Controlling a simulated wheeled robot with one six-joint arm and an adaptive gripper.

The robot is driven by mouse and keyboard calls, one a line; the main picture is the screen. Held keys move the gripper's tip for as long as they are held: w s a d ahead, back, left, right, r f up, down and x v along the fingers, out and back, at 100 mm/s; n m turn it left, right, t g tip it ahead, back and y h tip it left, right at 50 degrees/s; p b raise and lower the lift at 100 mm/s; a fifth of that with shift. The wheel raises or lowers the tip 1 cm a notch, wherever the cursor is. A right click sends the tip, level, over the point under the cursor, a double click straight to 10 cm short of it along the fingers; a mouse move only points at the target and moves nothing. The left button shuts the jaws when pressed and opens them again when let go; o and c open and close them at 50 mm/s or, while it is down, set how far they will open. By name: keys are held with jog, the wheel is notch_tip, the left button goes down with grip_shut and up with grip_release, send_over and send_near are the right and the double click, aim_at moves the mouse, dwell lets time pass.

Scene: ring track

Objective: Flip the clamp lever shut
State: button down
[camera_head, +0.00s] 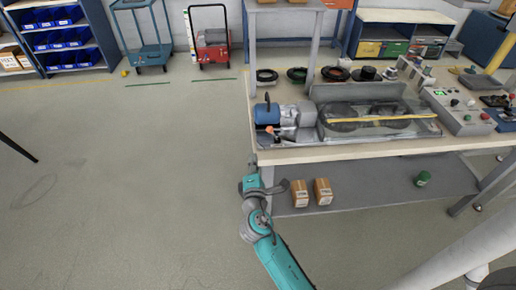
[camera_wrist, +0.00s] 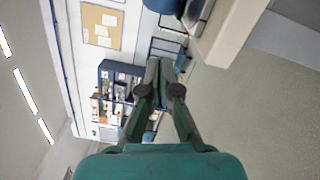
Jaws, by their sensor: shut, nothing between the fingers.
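A blue and grey motor unit (camera_head: 266,113) stands at the left end of the workbench (camera_head: 350,153). A small orange-tipped part (camera_head: 270,130), perhaps the clamp lever, shows at its front; its position is too small to tell. In the wrist view a blue part (camera_wrist: 168,5), probably the motor unit, is cut off by the top edge. My gripper (camera_head: 252,160) is beside the bench's front left corner, apart from the motor unit. In the wrist view my gripper (camera_wrist: 160,68) has its fingertips together, with nothing between them.
A clear-covered belt drive (camera_head: 375,117) and a control box (camera_head: 458,112) stand further right on the bench. Bench posts rise at the left. Two cardboard boxes (camera_head: 311,192) lie on the lower shelf.

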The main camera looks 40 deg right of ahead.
aim_at(272, 133)
jog(key=w+d, duration=0.4)
jog(key=d, duration=0.1)
jog(key=w+d+r, duration=0.1)
jog(key=w+d, duration=0.1)
jog(key=d, duration=0.1)
jog(key=shift+w+d, duration=0.1)
jog(key=shift+d, duration=0.1)
jog(key=shift+s+d+r, duration=0.1)
jog(key=shift+s+d, duration=0.1)
jog(key=shift+d, duration=0.2)
